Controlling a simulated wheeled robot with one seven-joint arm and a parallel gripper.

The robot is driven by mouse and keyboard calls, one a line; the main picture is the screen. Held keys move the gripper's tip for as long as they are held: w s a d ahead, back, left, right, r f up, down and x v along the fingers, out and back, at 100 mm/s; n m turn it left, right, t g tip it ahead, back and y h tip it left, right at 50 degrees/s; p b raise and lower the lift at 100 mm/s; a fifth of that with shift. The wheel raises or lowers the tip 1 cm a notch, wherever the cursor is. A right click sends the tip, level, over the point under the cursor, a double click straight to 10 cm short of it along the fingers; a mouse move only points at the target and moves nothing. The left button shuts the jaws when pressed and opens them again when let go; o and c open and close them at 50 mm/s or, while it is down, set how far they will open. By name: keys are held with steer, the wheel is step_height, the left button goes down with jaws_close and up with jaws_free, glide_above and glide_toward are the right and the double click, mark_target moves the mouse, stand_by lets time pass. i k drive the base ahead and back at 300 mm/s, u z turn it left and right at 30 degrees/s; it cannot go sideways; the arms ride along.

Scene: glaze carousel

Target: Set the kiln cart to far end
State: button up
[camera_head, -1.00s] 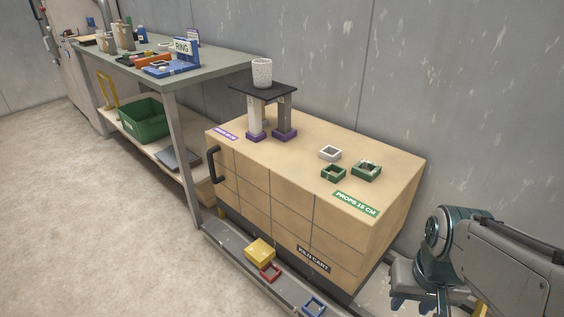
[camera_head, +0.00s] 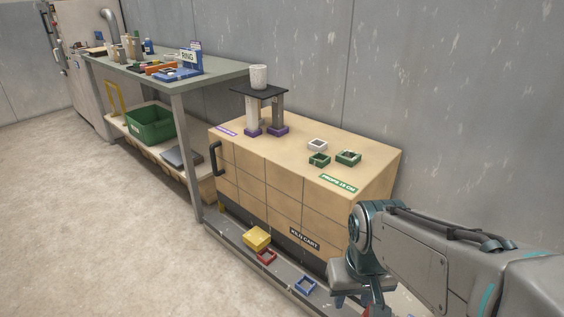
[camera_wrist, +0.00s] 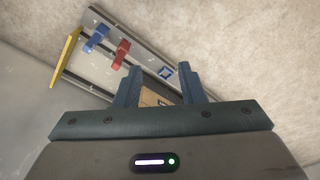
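The kiln cart (camera_head: 285,209) is a tan tiled block with a dark label and a black handle (camera_head: 215,159) on its left end. It stands on a grey track (camera_head: 237,235) along the wall. On its top a dark shelf on posts (camera_head: 260,90) carries a pale cup (camera_head: 259,76). My gripper is at the lower right in the head view, its fingers mostly out of frame. In the wrist view my gripper (camera_wrist: 157,80) has its two fingers apart with nothing between them. Part of the cart (camera_wrist: 152,97) shows behind the fingers.
Blue (camera_wrist: 96,39) and red (camera_wrist: 121,52) clamp-like parts show in the wrist view. A workbench (camera_head: 185,84) stands left of the cart. Floor at left is clear.

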mark_target(298, 184)
steer(key=i, duration=0.5)
steer(key=z, duration=0.35)
steer(key=k, duration=0.3)
steer(key=u, duration=1.8)
steer(key=i, duration=2.4)
steer(key=z, duration=0.65)
